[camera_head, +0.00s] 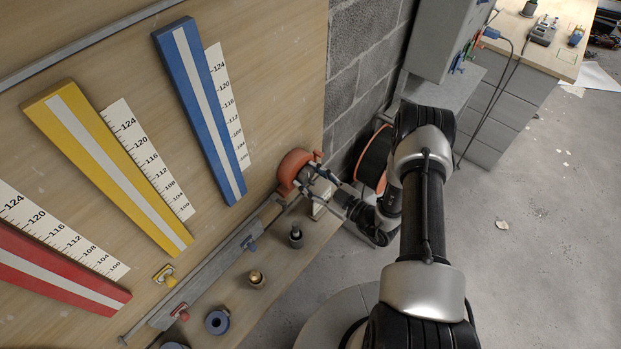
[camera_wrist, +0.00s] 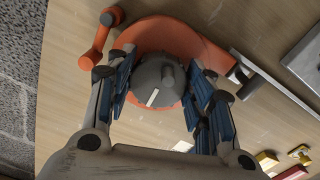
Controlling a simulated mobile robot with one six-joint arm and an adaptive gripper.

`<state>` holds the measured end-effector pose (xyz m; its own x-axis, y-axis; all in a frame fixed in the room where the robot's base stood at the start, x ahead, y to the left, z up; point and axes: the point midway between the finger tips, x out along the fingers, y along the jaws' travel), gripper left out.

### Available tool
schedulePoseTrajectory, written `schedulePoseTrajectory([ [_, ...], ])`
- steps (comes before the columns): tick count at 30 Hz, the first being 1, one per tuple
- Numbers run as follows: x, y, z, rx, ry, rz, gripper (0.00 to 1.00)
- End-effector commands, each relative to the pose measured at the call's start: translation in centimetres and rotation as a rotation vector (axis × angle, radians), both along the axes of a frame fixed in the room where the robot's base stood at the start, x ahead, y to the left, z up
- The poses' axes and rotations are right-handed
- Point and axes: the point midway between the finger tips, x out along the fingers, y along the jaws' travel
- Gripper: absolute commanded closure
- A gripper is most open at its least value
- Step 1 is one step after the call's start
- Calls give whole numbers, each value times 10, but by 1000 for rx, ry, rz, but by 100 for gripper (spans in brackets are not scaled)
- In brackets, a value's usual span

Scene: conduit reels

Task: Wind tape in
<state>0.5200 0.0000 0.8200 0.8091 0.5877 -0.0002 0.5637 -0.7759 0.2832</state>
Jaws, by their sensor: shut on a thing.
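An orange tape reel (camera_head: 292,167) sits at the right end of the wooden bench; it also shows in the wrist view (camera_wrist: 205,50). A grey round knob with a white mark (camera_wrist: 158,82) is at its middle. An orange crank arm (camera_wrist: 97,45) sticks out to the left of the reel. My gripper (camera_head: 316,178) is at the reel, its blue-padded fingers (camera_wrist: 160,90) on either side of the knob and shut on it. A thin grey strip (camera_wrist: 275,85) runs from the reel's right side; whether it is the tape I cannot tell.
Yellow (camera_head: 105,165), blue (camera_head: 200,110) and red (camera_head: 60,270) bars with scales stand on the board. A long grey rail (camera_head: 210,275) runs below them. Small fittings (camera_head: 256,279) stand on the bench. A black-and-orange reel (camera_head: 374,158) is by the block wall. The floor at right is mostly clear.

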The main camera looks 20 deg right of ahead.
Motion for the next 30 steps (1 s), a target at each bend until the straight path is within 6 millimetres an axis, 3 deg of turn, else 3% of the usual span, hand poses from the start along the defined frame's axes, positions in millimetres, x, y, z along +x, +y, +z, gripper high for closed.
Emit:
schedulePoseTrajectory([
  [9, 0, 0, 0, -1, -1, 0, 32],
  [20, -1, -2, 0, -1, 0, -1, 31],
  [25, -17, -14, -1, 1, 2, -6, 31],
  [30, -47, -36, 0, 0, 1, -8, 31],
])
